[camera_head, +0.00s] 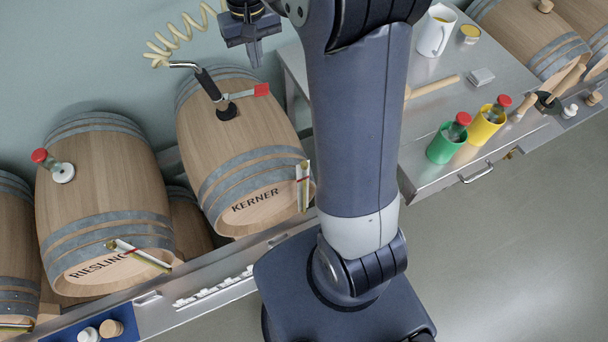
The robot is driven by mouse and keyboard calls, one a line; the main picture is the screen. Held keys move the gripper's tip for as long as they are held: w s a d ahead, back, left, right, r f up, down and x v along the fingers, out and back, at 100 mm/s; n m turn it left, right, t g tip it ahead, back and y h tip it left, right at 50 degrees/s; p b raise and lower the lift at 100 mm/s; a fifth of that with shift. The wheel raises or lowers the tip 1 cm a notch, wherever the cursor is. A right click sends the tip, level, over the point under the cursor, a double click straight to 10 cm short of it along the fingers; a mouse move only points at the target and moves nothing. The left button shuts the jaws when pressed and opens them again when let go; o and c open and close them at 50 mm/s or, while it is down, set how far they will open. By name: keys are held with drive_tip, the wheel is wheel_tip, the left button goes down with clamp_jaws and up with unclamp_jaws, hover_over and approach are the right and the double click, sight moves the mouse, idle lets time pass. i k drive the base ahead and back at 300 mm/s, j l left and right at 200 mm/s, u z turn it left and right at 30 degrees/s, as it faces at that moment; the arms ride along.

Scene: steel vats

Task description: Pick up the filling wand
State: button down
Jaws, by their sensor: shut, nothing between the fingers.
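The filling wand (207,84) has a black grip, a bent silver tube at its upper end and a red lever beside it. It stands tilted in the bung hole on top of the KERNER barrel (238,145). A coiled cream hose (180,35) runs near its bent end up to the top edge. My gripper (256,60) points down at the top of the view, behind and to the right of the wand. It is shut and empty, apart from the wand. Part of my gripper's upper body is cut off by the top edge.
The RIESLING barrel (100,195) with a red-topped bung piece stands at the left. A steel table (430,85) at the right holds a white jug (435,30), a green cup (441,150) and a yellow cup (483,130). The floor at lower right is clear.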

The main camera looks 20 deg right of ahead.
sight(226, 109)
drive_tip(key=z, duration=1.45)
drive_tip(key=u, duration=1.75)
drive_tip(key=k+l+z, duration=0.2)
drive_tip(key=i+l+z, duration=0.2)
drive_tip(key=l, duration=0.15)
